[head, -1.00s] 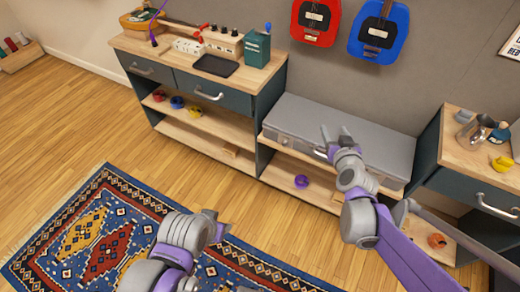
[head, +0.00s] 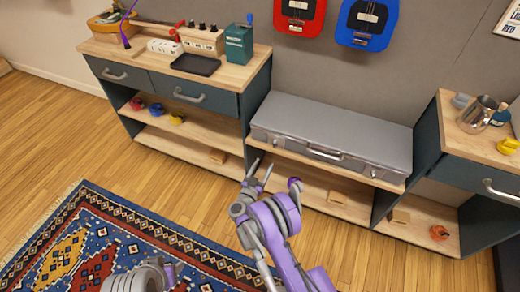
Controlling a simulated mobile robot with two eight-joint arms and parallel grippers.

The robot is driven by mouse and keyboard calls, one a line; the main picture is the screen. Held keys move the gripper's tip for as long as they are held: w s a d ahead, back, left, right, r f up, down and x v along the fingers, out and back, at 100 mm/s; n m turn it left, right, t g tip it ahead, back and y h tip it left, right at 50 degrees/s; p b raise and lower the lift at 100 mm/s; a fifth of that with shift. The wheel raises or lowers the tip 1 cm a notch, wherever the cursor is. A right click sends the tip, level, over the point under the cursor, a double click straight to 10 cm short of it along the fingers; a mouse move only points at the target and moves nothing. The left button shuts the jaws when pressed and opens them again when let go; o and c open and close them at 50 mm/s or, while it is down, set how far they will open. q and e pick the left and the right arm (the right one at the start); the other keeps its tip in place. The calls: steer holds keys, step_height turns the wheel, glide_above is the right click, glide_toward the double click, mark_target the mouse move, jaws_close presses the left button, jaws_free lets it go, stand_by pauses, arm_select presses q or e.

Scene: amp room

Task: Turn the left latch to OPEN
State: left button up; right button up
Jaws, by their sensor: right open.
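A closed grey case (head: 340,128) lies on the low shelf unit between two dark cabinets. Its front face has a handle (head: 325,153) in the middle, a small left latch (head: 276,141) and a right latch (head: 374,173). The latches are too small to read their setting. My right gripper (head: 259,168) is open and empty, below and slightly left of the left latch, apart from the case in the picture. My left gripper (head: 172,272) is low in the view over the rug, mostly hidden by its own wrist, so its fingers cannot be judged.
The left cabinet (head: 245,75) holds a black tray (head: 195,64) and a green box (head: 239,44). The right cabinet (head: 480,150) carries a metal jug (head: 478,113) and a yellow object (head: 508,146). A patterned rug (head: 90,240) covers the floor at left.

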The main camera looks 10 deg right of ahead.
mark_target(274, 146)
steer(key=x, duration=1)
steer(key=shift+w+d+f, duration=0.1)
steer(key=shift+w+d, duration=0.15)
steer(key=shift+d, duration=0.1)
jaws_close()
